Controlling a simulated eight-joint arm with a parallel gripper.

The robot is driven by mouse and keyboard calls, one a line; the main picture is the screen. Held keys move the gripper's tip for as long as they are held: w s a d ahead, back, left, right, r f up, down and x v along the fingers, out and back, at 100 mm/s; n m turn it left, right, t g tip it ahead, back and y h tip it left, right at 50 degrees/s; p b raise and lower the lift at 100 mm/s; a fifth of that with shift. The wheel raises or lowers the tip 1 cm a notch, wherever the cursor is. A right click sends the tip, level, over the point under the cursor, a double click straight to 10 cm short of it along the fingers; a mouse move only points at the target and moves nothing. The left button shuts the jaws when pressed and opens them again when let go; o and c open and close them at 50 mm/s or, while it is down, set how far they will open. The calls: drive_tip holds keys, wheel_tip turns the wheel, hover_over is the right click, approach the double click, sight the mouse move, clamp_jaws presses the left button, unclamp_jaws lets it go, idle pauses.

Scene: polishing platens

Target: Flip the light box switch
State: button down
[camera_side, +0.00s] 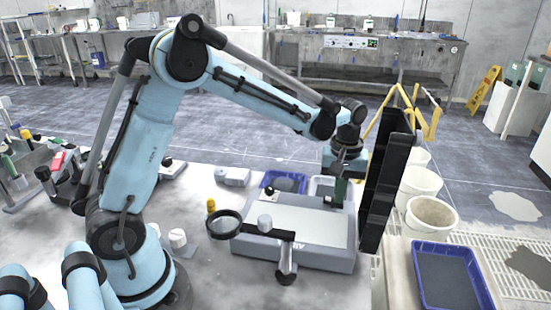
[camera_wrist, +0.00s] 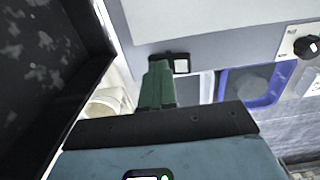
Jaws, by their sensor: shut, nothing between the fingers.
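The light box (camera_side: 300,213) is a low grey box with a pale top on the worktop, in the middle of the side view. It also fills the top of the wrist view (camera_wrist: 230,28). Its switch (camera_wrist: 181,66), a black frame with a pale face, is on the box's edge, and a finger partly covers it. My gripper (camera_wrist: 160,66) has green fingers shut together with nothing between them. The fingertips overlap the switch's left part; I cannot tell whether they touch it. In the side view, my gripper (camera_side: 339,190) is low at the box's far right corner.
A tall black panel (camera_side: 384,185) stands close right of my gripper and fills the left of the wrist view (camera_wrist: 45,70). A magnifier (camera_side: 224,224) stands before the box. A blue tray (camera_side: 283,181) lies behind it. White buckets (camera_side: 432,215) stand at right.

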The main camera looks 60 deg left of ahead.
wheel_tip(320, 180, up, 11)
drive_tip(key=s+f+m+t, duration=0.3)
drive_tip(key=s+m+t, duration=0.4)
drive_tip(key=s, duration=0.8)
drive_tip(key=shift+s+a+m, duration=0.25)
drive_tip(key=shift+m, duration=0.75)
drive_tip(key=shift+f, duration=0.1)
